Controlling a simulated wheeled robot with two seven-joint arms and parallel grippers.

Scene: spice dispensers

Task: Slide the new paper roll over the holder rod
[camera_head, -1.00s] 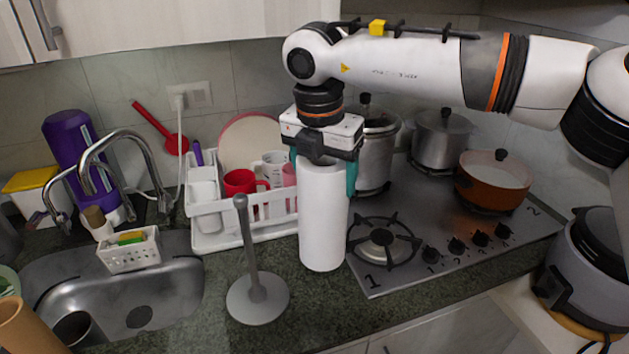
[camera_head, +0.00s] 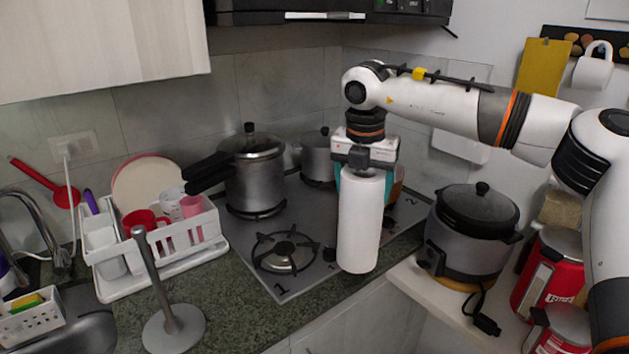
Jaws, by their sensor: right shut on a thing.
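The new paper roll (camera_head: 360,225) is a plain white upright cylinder at the centre right. My right gripper (camera_head: 362,172) points down and is shut on the top of the roll. A teal finger shows at the roll's upper left side. The holder is a grey upright rod (camera_head: 153,280) on a round grey base (camera_head: 174,329), standing on the counter at the lower left. The rod is bare and leans left in the picture. The roll is well to the right of the rod and apart from it. I cannot tell the exact height of the roll's bottom. My left gripper is not in view.
A white dish rack (camera_head: 165,262) with cups and a plate stands behind the rod. The gas stove (camera_head: 300,270) with pots lies between the rod and the roll. A grey rice cooker (camera_head: 470,235) stands at the right. The sink is at the lower left.

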